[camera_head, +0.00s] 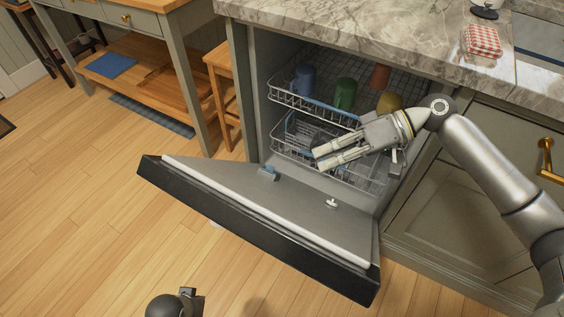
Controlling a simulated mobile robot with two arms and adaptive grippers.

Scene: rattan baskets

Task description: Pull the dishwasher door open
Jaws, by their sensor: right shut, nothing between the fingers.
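The dishwasher door (290,205) is swung down and open, slanting out over the floor, with its pale inner side facing up and a dark outer edge. Behind it the dishwasher's cavity is exposed, with an upper rack (300,104) and a lower rack (290,150). My right gripper (317,160) reaches in from the right above the inner side of the door, in front of the racks. It is shut and empty; it appears apart from the door.
A blue cup (304,80), a green cup (345,94), an orange cup (380,77) and a yellow cup (389,102) stand in the upper rack. A marble counter (370,35) lies above. A wooden stool (222,95) stands left. The wooden floor (80,220) at left is clear.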

